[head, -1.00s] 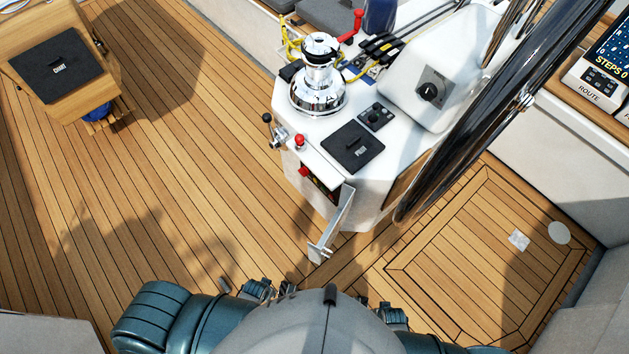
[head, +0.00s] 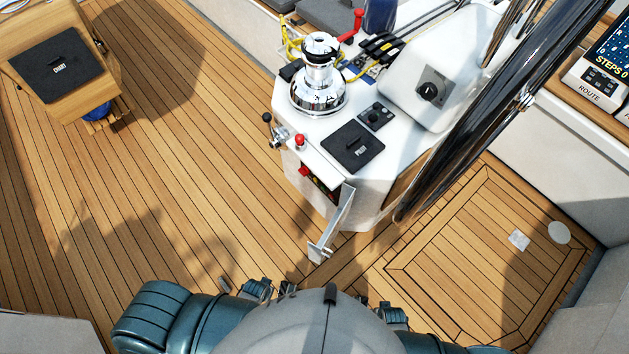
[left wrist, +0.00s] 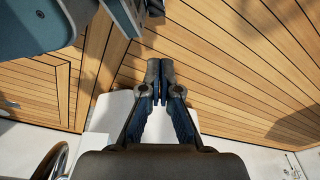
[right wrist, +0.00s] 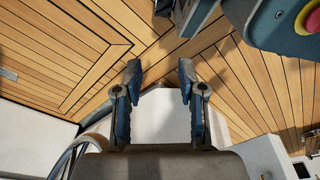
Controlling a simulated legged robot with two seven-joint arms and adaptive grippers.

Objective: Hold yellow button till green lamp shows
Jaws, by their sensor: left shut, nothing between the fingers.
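The white pedestal (head: 385,190) stands ahead of me in the head view. In its front is an opened recess (head: 318,184) with a red part and small yellowish marks, partly hidden by the open metal flap (head: 335,222). I cannot make out a yellow button there for certain, and I see no lit green lamp. A small dark switch panel (head: 376,117) is on the pedestal top. My left gripper (left wrist: 160,72) is shut and empty in the left wrist view. My right gripper (right wrist: 160,70) is open and empty in the right wrist view. Neither gripper's fingers show clearly in the head view.
A chrome winch (head: 318,90), a red-knobbed lever (head: 299,140) and a black pad (head: 352,147) are on the pedestal. The large dark wheel rim (head: 465,120) rises at its right. A wooden box (head: 55,65) stands far left. The teak deck (head: 180,170) between is clear.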

